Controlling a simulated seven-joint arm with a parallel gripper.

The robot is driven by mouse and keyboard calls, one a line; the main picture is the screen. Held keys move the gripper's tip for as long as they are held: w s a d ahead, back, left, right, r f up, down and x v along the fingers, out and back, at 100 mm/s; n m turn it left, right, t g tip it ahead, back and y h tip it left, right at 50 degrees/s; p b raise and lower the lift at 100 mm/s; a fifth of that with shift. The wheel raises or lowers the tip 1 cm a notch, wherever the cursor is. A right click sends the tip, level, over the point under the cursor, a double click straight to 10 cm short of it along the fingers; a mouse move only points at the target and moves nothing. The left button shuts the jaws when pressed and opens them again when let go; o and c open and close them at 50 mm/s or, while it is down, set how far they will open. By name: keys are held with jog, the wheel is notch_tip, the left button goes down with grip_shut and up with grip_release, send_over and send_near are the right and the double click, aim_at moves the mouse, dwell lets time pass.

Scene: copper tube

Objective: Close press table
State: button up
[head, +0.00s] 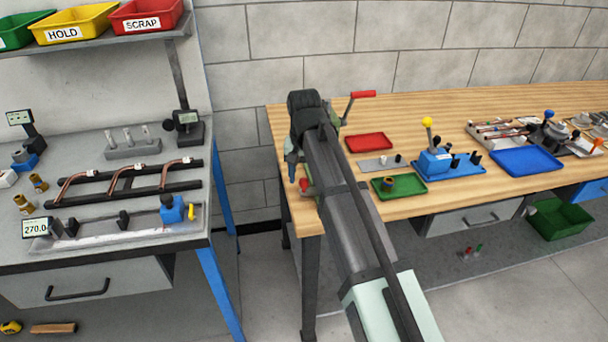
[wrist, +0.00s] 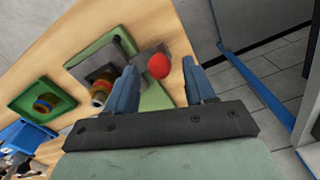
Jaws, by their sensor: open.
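The press is mostly hidden behind my arm in the head view. A red-gripped lever (head: 363,94) sticks up behind my arm; I cannot tell if it is part of the press. In the wrist view, a green base (wrist: 155,97) carries grey blocks and a round red knob (wrist: 158,66). A brass-coloured fitting (wrist: 101,91) sits by the dark grey block. My gripper (wrist: 159,74) is open, with its blue fingers on either side of the red knob in the picture. I cannot tell whether they touch it. In the head view, one finger shows at the bench's left end.
The wooden bench (head: 440,115) holds a red tray (head: 368,142), a green tray (head: 412,190) with a fitting, a blue fixture (head: 436,160) and a blue tray (head: 526,161). A grey workbench with copper tubes (head: 128,182) stands left, across a floor gap.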

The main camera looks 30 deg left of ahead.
jog(key=shift+f, duration=0.1)
grip_shut()
dwell(0.6)
jog(key=shift+a, duration=0.1)
